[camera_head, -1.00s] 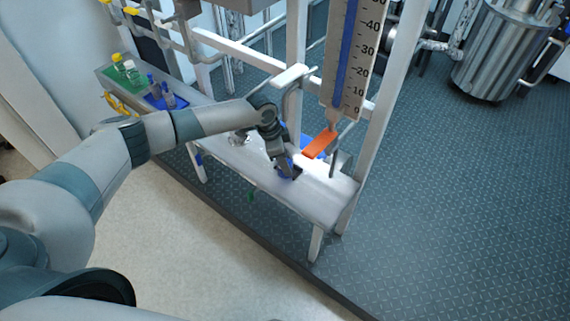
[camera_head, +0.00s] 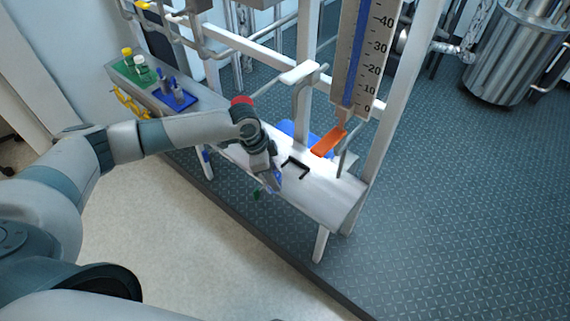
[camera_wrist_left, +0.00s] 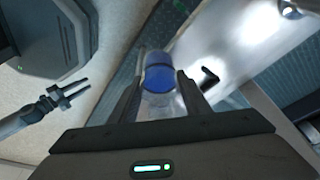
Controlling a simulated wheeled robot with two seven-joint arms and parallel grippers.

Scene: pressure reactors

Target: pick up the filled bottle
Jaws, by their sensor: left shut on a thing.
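My left gripper (camera_head: 271,182) is shut on the bottle, at the front edge of the white bench. In the left wrist view the bottle's blue cap (camera_wrist_left: 158,75) shows between the two dark fingers (camera_wrist_left: 157,98). Its clear body is partly hidden by the gripper, and I cannot tell the fill level. In the head view only a small bluish part of the bottle (camera_head: 276,187) shows. My right gripper (camera_wrist_left: 70,95) shows at the left of the wrist view with its fingers apart and empty; it is out of the head view.
A black bracket (camera_head: 296,167) lies on the white bench (camera_head: 325,192). An orange lever (camera_head: 328,142) sits under the scaled column (camera_head: 360,60). White frame posts rise behind. Green (camera_head: 122,68) and blue (camera_head: 184,101) trays with small bottles are at the bench's far left end.

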